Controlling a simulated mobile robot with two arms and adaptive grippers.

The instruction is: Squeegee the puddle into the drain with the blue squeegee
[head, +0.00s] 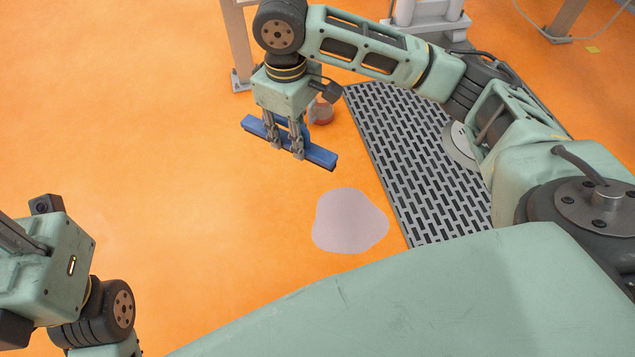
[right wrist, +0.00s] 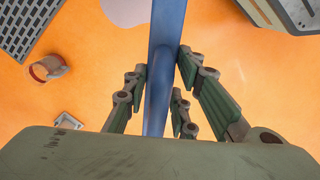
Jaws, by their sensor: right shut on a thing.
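The blue squeegee (head: 321,156) is in my right gripper (head: 284,148) in the head view, its long bar slanting down to the right. In the right wrist view the squeegee (right wrist: 165,60) runs between the two fingers of the right gripper (right wrist: 158,95), which are shut on it. The puddle (head: 349,221) is a pale grey-lilac patch on the orange floor, below and right of the squeegee and apart from it. The drain (head: 400,150) is a grey slotted grate right of the puddle. My left arm shows at the lower left; its fingers are out of view.
A reddish cup-like object (head: 322,112) stands on the floor behind the right gripper; it also shows in the right wrist view (right wrist: 47,68). Grey legs (head: 238,45) and a pale stand (head: 428,15) are at the back. The floor (head: 180,180) at left is clear.

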